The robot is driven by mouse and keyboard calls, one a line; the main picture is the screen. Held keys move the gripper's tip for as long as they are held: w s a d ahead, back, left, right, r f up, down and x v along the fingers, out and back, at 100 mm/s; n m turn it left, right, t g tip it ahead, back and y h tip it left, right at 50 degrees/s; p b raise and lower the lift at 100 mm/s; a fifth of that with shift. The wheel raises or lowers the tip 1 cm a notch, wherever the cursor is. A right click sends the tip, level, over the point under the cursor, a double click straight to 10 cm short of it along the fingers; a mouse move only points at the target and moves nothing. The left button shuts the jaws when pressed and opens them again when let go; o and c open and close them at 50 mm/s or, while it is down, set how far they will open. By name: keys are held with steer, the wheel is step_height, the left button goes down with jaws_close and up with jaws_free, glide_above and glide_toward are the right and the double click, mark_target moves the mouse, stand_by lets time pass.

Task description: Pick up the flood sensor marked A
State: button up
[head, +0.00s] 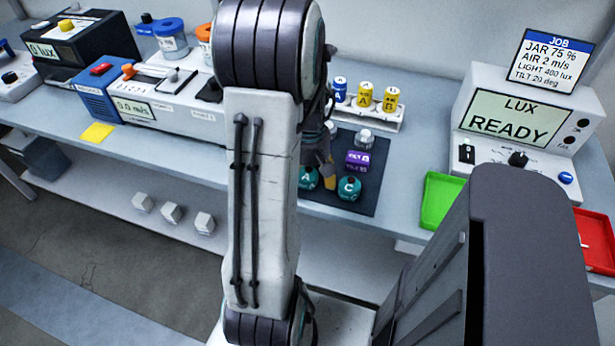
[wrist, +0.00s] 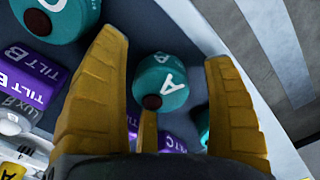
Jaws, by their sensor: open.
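The flood sensor marked A (head: 308,178) is a teal round body on the dark mat (head: 372,207), partly hidden by my arm in the head view. In the wrist view the sensor A (wrist: 165,72), with a dark round knob, shows between my yellow fingers, with gaps on both sides. My gripper (wrist: 165,50) is open and empty; I cannot tell its exact height over the sensor. In the head view a yellow finger of my gripper (head: 327,172) shows just right of A. The teal sensor marked C (head: 349,188) stands to the right of A.
Purple tilt sensors (head: 357,159) and a grey-white sensor (head: 364,138) stand behind C. Another teal sensor partly shows at the wrist view's right (wrist: 204,125). A rack of labelled cans (head: 375,115) is at the back. A green tray (head: 440,200) lies right of the mat.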

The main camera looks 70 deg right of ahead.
steer(key=shift+f, duration=0.1)
steer(key=shift+c, duration=0.3)
steer(key=c, duration=1.2)
